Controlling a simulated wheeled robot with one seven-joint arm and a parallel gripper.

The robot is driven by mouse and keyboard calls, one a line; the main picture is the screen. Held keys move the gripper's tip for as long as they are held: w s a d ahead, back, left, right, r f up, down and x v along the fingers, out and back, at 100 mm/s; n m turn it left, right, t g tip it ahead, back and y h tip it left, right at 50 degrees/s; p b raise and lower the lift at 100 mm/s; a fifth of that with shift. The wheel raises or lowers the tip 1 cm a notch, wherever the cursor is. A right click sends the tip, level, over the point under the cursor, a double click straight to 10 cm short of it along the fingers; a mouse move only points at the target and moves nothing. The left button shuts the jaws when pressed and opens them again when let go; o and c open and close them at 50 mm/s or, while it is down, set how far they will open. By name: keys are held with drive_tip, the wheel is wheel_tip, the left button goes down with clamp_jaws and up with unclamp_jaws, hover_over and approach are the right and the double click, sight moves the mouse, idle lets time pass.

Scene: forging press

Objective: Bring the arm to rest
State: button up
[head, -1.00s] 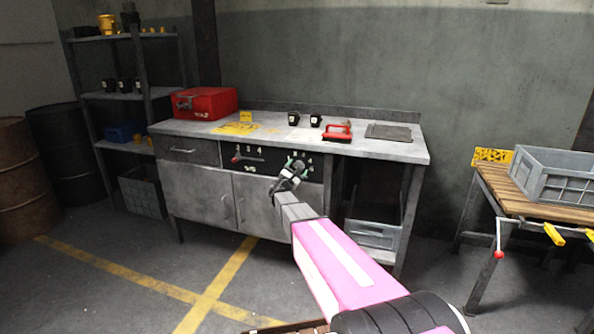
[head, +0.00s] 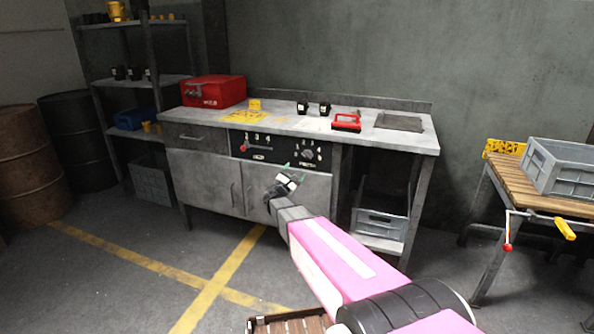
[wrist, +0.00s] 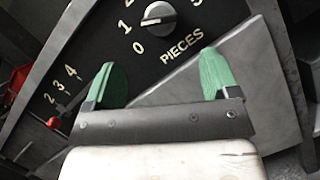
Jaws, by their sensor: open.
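My gripper (head: 287,180) is at the end of my pink arm, in front of the grey workbench (head: 205,180). In the wrist view my gripper (wrist: 165,82) shows two green fingertips set wide apart with nothing between them. Beyond the fingers is the black control panel (wrist: 205,55), with a grey knob (wrist: 157,17) marked with numbers and the word PIECES. A lever with a red ball end (wrist: 53,123) sits at the left of the panel. In the head view the panel (head: 275,150) is on the bench front, just above and behind my gripper.
On the bench top stand a red box (head: 213,91), two small black items, a red-handled tool (head: 346,122) and a dark plate (head: 399,121). A wooden table (head: 530,187) with a grey crate (head: 572,168) stands at right. Shelves and barrels are at left. The floor before the bench is open.

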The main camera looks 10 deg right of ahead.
drive_tip(key=shift+s, duration=0.1)
drive_tip(key=s+d+f+m+g+y, duration=0.1)
drive_tip(key=s+d+f+m+g, duration=0.25)
drive_tip(key=s, duration=0.25)
drive_tip(key=s+d+f+m+g+y, duration=0.1)
drive_tip(key=s+d+f+m+g, duration=0.25)
drive_tip(key=s+m, duration=0.2)
drive_tip(key=s+d+f+m+g+y, duration=0.1)
drive_tip(key=s+d+f+m+g, duration=0.15)
drive_tip(key=s+m+g, duration=0.35)
drive_tip(key=s+a+f+m+g+y, duration=0.1)
drive_tip(key=s+a+f+m+y, duration=0.1)
drive_tip(key=s, duration=0.6)
drive_tip(key=s+a+f+m+g+y, duration=0.2)
drive_tip(key=s+a+m+y, duration=0.2)
drive_tip(key=s+a+y, duration=0.3)
drive_tip(key=shift+s+y, duration=1.25)
drive_tip(key=shift+y, duration=0.05)
